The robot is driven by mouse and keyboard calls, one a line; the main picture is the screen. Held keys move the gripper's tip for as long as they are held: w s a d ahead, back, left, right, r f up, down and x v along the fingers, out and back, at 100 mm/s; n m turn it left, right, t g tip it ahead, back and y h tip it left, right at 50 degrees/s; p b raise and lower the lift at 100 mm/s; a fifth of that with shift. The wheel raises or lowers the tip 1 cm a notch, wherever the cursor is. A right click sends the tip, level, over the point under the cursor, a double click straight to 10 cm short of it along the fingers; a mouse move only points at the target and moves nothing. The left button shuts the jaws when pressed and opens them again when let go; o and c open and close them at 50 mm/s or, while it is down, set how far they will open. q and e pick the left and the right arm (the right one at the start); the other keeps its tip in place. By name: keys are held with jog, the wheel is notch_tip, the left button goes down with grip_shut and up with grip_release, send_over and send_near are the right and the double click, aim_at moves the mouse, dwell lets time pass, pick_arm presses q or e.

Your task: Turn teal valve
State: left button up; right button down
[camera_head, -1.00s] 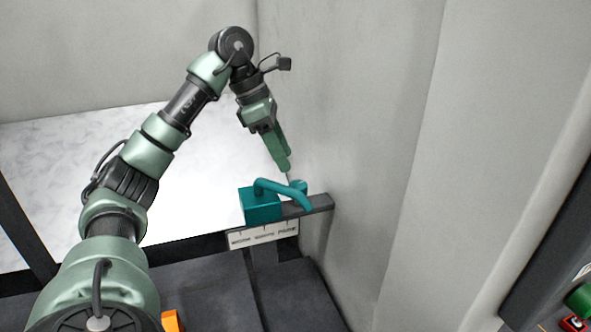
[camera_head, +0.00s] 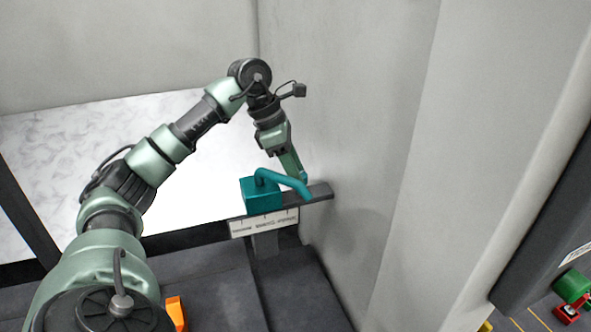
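The teal valve has a box-shaped body (camera_head: 262,196) on a dark grey ledge (camera_head: 318,193) in the head view. Its teal curved handle (camera_head: 285,181) rises from the body and slopes down to the right. My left gripper (camera_head: 298,174) points downward at the handle's outer right end, just behind it. The fingertips are partly hidden by the handle. I cannot tell whether they touch it or how far apart they are. My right gripper is not in view.
A labelled plate (camera_head: 264,224) hangs below the ledge. A pale grey wall (camera_head: 350,120) stands close to the right of the gripper. An orange piece (camera_head: 175,312) lies at the bottom. Green (camera_head: 573,286) and red (camera_head: 570,311) objects sit at the lower right.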

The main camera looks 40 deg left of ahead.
pick_arm(q)
grip_shut()
jog(key=shift+n, duration=0.3)
jog(key=n, duration=0.2)
jog(key=n+t+y, duration=0.1)
jog(key=n, duration=0.1)
jog(key=shift+s+d+y+b, duration=0.1)
jog(key=shift+y+b, duration=0.2)
jog(key=shift+b, duration=0.1)
jog(key=n, duration=0.2)
jog(key=n+y, duration=0.1)
jog(key=n, duration=0.1)
jog(key=shift+d+n+y, duration=0.15)
jog(key=shift+n+y, duration=0.15)
jog(key=shift+n, duration=0.1)
jog(key=shift+n+y+p, duration=0.4)
jog(key=shift+n+y, duration=0.3)
jog(key=shift+n, duration=1)
jog(key=shift+f, duration=0.1)
